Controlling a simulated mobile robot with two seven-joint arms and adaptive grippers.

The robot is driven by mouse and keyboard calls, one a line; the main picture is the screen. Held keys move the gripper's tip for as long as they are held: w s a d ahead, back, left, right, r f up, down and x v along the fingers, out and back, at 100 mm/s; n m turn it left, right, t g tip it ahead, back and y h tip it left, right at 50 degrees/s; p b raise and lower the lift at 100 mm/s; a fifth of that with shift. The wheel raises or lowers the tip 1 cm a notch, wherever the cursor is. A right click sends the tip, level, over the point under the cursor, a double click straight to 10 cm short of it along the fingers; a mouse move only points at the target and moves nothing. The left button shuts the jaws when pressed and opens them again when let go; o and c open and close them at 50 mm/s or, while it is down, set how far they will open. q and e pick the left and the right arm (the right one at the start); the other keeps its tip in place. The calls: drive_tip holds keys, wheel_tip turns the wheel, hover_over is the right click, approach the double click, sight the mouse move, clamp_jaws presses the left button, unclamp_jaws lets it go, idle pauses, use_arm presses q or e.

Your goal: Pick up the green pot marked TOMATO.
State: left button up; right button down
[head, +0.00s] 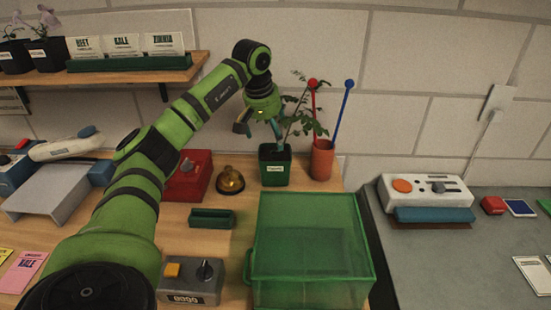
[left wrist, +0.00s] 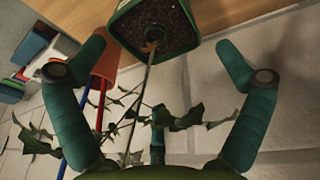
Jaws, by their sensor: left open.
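The green pot (head: 275,172) stands upright on the wooden bench near the wall. It holds a leafy plant, and its pale label is too small to read for certain. In the left wrist view the pot (left wrist: 155,38) shows at the top, with dark soil and a stem running down between the fingers. My left gripper (head: 260,126) is open above the pot, beside the plant's leaves. In the left wrist view its fingers spread on either side of the stem, with nothing clamped. My right gripper is not in view.
A terracotta pot (head: 322,160) with red and blue sticks stands close right of the green pot. A brass bell (head: 230,181) and red box (head: 188,176) are to the left. A translucent green bin (head: 310,240) stands in front. A shelf (head: 130,75) is at upper left.

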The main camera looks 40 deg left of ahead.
sight(274, 150)
use_arm(q)
drive_tip(key=shift+s+d+f+p, duration=0.1)
drive_tip(key=shift+d+f+p, duration=0.15)
drive_tip(key=shift+f, duration=0.35)
drive_tip(key=shift+s+d+f+p, duration=0.15)
drive_tip(key=shift+f+p, duration=0.1)
drive_tip(key=shift+f, duration=0.35)
drive_tip(key=x, duration=0.3)
drive_tip(key=shift+w+a+f+p, duration=0.1)
drive_tip(key=shift+w+f+p, duration=0.15)
drive_tip(key=shift+p, duration=0.15)
drive_tip(key=shift+f, duration=0.2)
drive_tip(key=shift+s+r, duration=0.1)
drive_tip(key=c, duration=1.8)
clamp_jaws()
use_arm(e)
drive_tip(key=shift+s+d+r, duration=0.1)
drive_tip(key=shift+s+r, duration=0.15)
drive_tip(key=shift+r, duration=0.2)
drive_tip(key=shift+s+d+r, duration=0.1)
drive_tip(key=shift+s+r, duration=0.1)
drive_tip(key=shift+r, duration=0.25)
